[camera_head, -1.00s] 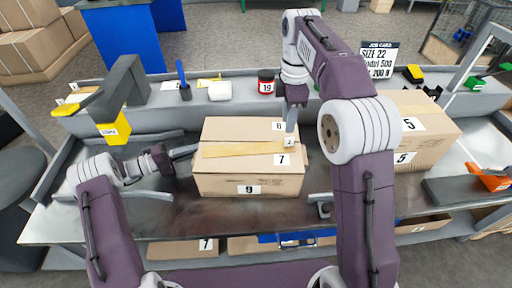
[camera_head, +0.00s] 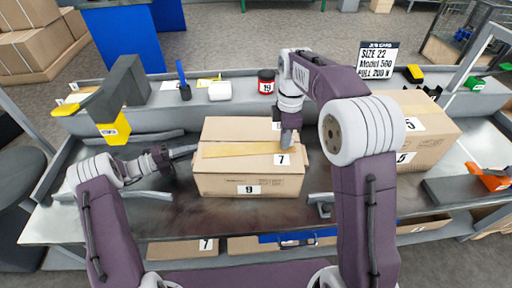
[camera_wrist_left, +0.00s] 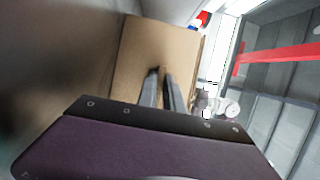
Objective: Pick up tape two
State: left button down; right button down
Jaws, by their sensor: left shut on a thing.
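A cardboard box (camera_head: 225,184) labelled 9 lies on the bench in front of me. A tan strip (camera_head: 235,150) runs along its top, with label 7 near its right end. No label reading "two" is legible, so I cannot tell which tape is tape two. My left gripper (camera_head: 194,150) is at the box's left edge. In the left wrist view its fingers (camera_wrist_left: 161,85) are close together against brown cardboard, shut on the box's edge. My right gripper (camera_head: 284,147) points down at the right part of the box top; its fingertips are too small to read.
A larger box (camera_head: 430,143) labelled 5 stands on the right. A job card (camera_head: 376,60) stands behind.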

dwell(0.3)
notch_tip(320, 180, up, 10)
pick_arm(q)
jog(key=c, duration=1.4)
grip_release()
jog(key=v, duration=1.2)
